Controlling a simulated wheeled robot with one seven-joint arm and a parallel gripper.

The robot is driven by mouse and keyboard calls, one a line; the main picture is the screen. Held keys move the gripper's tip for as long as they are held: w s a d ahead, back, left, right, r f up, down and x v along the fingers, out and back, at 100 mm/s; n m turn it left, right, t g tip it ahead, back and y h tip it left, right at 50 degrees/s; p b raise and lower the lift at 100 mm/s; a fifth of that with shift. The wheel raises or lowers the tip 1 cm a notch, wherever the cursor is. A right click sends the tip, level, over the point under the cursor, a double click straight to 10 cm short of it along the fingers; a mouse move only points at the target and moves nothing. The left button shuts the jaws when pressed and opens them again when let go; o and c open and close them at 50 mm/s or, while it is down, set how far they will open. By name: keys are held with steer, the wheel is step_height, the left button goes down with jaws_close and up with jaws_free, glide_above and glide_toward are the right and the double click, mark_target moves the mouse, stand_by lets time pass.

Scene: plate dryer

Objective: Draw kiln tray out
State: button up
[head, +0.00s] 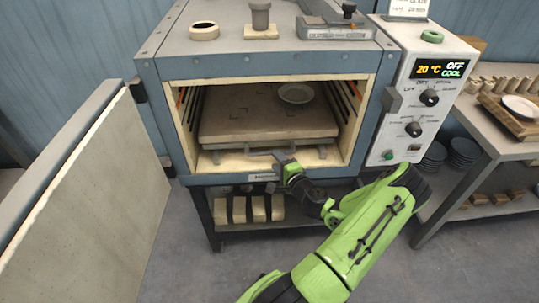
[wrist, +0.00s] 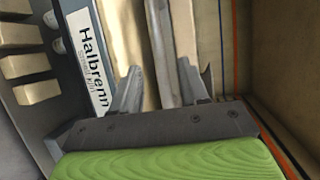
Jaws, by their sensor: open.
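The kiln tray (head: 245,128) is a flat grey-brown slab inside the open kiln, with a small pale plate (head: 296,93) on its right rear part. A pale bar (head: 225,154) runs along the tray's front, low in the kiln mouth. My gripper (head: 281,161) is at the front of the kiln opening, near the middle of that bar. In the wrist view my gripper (wrist: 160,88) is open, with a grey metal bar (wrist: 163,50) between its spread fingers. I cannot tell whether either finger touches the bar.
The kiln door (head: 88,200) stands wide open at left. The control box (head: 425,95) at right reads 20 °C, OFF and COOL. A side table (head: 515,147) with small pieces and a board stands further right. Bricks (head: 240,210) sit on the shelf below the kiln.

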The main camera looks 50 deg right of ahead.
mark_target(269, 153)
steer(key=x, duration=0.6)
steer(key=shift+w, duration=0.1)
jaws_close()
